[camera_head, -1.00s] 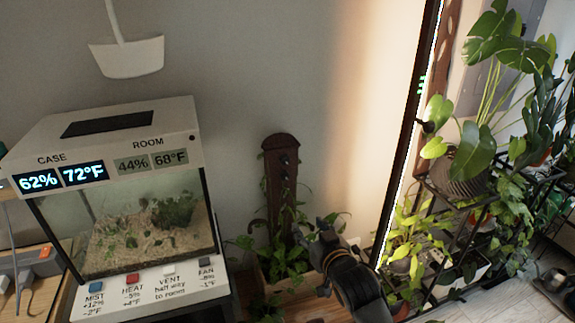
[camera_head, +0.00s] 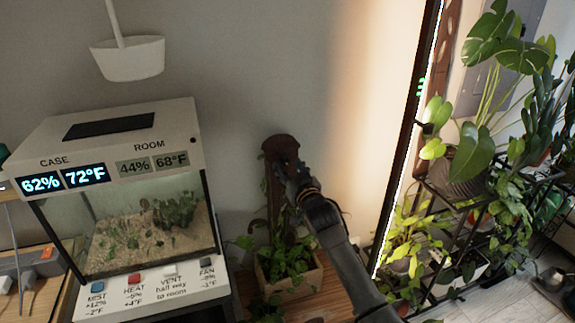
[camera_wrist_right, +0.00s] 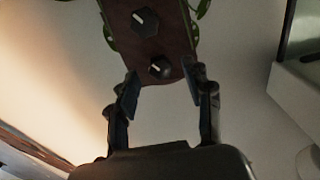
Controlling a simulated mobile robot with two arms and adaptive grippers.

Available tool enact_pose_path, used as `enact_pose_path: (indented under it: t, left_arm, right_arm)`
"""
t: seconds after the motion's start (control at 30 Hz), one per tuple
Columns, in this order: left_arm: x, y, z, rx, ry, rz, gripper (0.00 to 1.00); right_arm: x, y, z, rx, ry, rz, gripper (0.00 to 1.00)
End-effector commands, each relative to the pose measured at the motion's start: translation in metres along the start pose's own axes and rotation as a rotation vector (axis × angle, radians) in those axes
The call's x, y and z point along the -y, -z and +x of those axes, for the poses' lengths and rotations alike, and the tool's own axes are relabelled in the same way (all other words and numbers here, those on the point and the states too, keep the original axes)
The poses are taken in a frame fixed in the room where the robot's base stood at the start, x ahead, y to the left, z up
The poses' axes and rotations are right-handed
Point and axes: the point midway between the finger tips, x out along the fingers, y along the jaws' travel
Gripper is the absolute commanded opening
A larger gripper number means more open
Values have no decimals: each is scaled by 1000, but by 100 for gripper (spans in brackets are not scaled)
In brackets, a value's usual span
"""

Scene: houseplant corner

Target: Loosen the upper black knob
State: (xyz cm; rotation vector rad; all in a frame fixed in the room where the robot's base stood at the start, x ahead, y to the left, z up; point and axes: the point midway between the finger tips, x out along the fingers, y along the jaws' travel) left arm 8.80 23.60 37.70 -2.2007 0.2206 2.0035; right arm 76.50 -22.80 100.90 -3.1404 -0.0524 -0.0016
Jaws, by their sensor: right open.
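A dark brown wooden board (camera_head: 281,145) with a rounded top stands upright in a planter against the wall. In the right wrist view the board (camera_wrist_right: 172,40) carries two black knobs with pale pointer marks. The view looks turned over, so the upper black knob (camera_wrist_right: 160,67) is the one near the board's rounded end; the lower knob (camera_wrist_right: 145,22) is further from my gripper. My right gripper (camera_wrist_right: 160,88) is open, its fingers spread to either side below the upper knob in the picture, with nothing between them. In the head view my right gripper (camera_head: 286,172) covers the knobs. My left gripper is not in view.
A planter box (camera_head: 290,281) with leafy plants stands at the board's foot. A terrarium case (camera_head: 120,195) with displays and buttons stands to the left. A white hanging lamp (camera_head: 128,58) is above it. A plant rack (camera_head: 440,195) fills the right side.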

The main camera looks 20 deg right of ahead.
Motion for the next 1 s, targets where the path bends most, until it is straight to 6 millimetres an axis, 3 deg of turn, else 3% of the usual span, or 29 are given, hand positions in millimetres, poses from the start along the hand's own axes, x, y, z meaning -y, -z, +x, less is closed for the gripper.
enact_pose_path:
  t: [0.17, 0.47, 0.53, 0.73, 1.0]
  left_arm:
    - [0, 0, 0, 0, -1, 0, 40]
    - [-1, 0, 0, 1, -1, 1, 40]
    - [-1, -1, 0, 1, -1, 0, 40]
    - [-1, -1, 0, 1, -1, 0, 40]
    - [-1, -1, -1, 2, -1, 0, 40]
  right_arm:
    - [0, 0, 12, 0, 0, -1, 50]
    - [0, 0, 14, 0, 0, -1, 50]
    - [0, 0, 14, 0, 0, -1, 42]
    - [0, 0, 14, 1, 0, 0, 2]
    - [0, 0, 14, 1, 0, -16, 0]
